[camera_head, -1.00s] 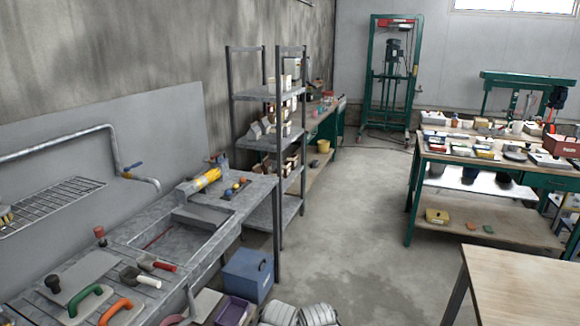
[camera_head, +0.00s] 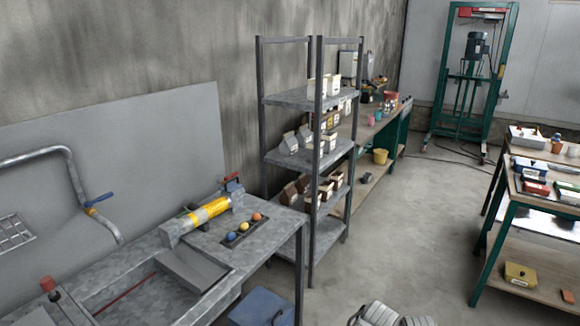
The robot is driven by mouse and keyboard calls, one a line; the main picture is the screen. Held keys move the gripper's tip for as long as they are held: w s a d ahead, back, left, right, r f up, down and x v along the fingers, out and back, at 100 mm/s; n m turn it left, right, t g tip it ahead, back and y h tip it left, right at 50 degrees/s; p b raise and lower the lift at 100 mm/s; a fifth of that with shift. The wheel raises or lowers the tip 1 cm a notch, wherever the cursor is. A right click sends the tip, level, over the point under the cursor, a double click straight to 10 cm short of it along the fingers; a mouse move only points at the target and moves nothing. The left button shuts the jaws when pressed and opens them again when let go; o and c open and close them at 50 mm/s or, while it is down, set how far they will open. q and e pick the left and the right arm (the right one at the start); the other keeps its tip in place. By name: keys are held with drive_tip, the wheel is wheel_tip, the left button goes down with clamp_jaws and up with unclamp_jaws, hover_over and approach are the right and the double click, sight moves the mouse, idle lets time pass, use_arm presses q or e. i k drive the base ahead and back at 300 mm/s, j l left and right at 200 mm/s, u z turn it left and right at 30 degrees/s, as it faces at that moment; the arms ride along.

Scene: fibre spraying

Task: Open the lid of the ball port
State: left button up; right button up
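A yellow and grey cylinder device (camera_head: 208,213) lies on the grey metal bench by the wall. A red-handled part (camera_head: 232,183) stands at its far end. A small dark tray (camera_head: 243,233) beside it holds a blue, an orange and a yellow ball. I cannot tell for sure which part is the ball port's lid, or whether it is open.
A grey sink basin (camera_head: 165,286) is set in the bench, with a blue-handled pipe (camera_head: 92,204) above it. A metal shelf rack (camera_head: 310,155) stands just behind the bench. A blue box (camera_head: 262,306) sits on the floor below. The floor (camera_head: 400,235) to the right is largely clear.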

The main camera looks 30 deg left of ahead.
sight(230, 186)
drive_tip(key=i+l+u, duration=0.1)
drive_tip(key=i+u, duration=0.2)
drive_tip(key=i, duration=0.25)
drive_tip(key=i+l+u, duration=0.35)
drive_tip(key=i, duration=0.2)
drive_tip(key=i+l+u, duration=0.3)
drive_tip(key=i, duration=0.2)
